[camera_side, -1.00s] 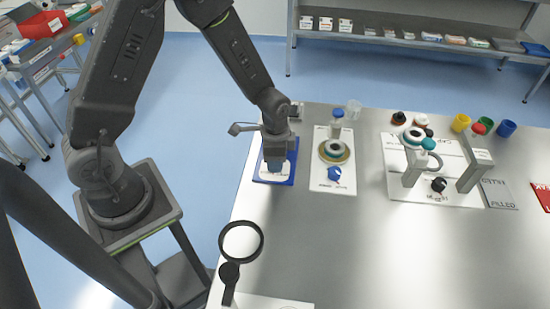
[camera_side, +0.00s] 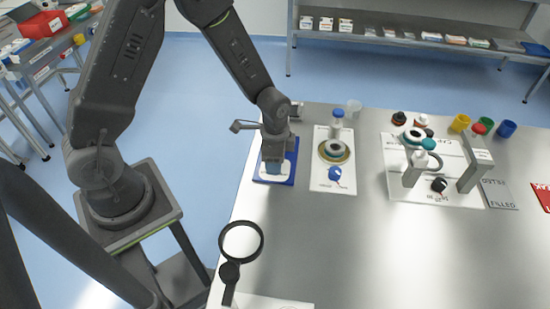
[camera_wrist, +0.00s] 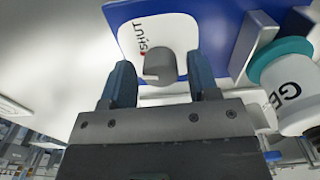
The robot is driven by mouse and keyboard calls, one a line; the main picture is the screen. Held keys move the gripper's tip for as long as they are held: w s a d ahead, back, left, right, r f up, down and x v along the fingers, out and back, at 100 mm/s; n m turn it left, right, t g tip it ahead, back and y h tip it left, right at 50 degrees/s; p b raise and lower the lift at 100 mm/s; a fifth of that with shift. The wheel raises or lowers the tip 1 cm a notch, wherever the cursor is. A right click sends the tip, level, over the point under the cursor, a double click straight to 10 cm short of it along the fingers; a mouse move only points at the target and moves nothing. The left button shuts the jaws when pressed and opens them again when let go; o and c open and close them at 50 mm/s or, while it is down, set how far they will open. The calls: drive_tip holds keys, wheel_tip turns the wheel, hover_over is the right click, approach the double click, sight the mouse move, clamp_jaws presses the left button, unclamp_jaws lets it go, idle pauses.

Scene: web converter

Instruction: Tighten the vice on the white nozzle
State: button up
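My gripper (camera_wrist: 161,88) is open, with its two blue-grey fingers apart. A grey knob (camera_wrist: 160,66) shows between the fingers in the wrist view, with a visible gap on each side. The knob is on a white plate (camera_wrist: 135,38) marked "SHUT", set on a blue base (camera_wrist: 205,14). In the side view my gripper (camera_side: 272,167) is low over the blue base (camera_side: 291,160) at the table's left edge and hides the knob.
A teal-topped white container (camera_wrist: 285,85) is close on the right in the wrist view. A magnifier (camera_side: 241,241) is at the front. The table's middle is clear.

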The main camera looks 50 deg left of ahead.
drive_tip(key=shift+o, duration=0.2)
drive_tip(key=shift+r, duration=0.15)
drive_tip(key=shift+r, duration=0.35)
wheel_tip(320, 180, up, 13)
drive_tip(key=s+r+n+t, duration=0.5)
drive_tip(key=s+r+n, duration=0.3)
drive_tip(key=s+r, duration=0.5)
drive_tip(key=shift+s+n+t, duration=0.3)
drive_tip(key=shift+s, duration=0.8)
drive_tip(key=shift+d+r, duration=0.1)
idle(0.3)
